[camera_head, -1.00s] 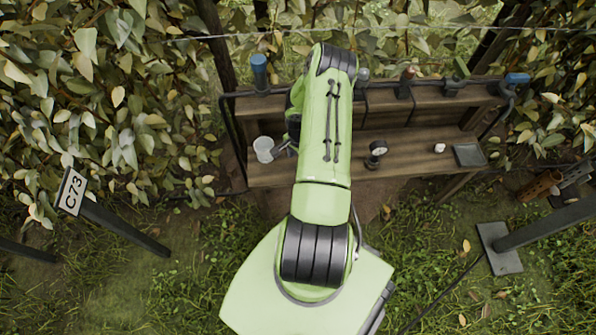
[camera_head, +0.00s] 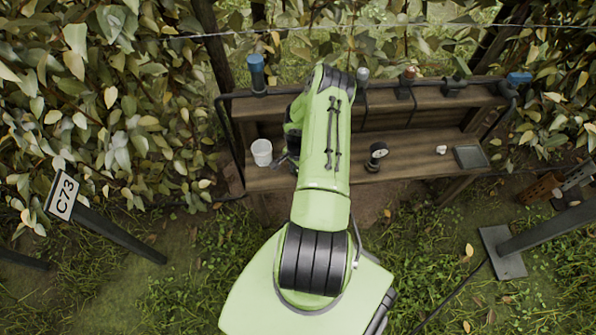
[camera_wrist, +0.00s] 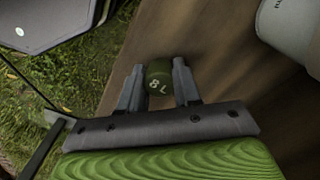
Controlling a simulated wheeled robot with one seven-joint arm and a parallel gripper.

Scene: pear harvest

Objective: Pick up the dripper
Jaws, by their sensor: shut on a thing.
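The dripper (camera_wrist: 159,79) is a small dark green cylinder with light "8 L" lettering, seen in the wrist view. My gripper (camera_wrist: 158,70) is shut on it, with one grey finger on either side. The wooden bench (camera_wrist: 225,100) lies beneath them. I cannot tell whether the dripper touches the bench. In the head view my gripper (camera_head: 284,161) shows beside my arm, just right of the white cup, and the dripper is too small or hidden there.
The white cup (camera_head: 262,152) stands at the left of the bench (camera_head: 345,180). A round gauge (camera_head: 377,155), a small white piece (camera_head: 441,150) and a dark tray (camera_head: 471,157) sit to the right. A blue-topped fitting (camera_head: 257,75) stands on the back rail.

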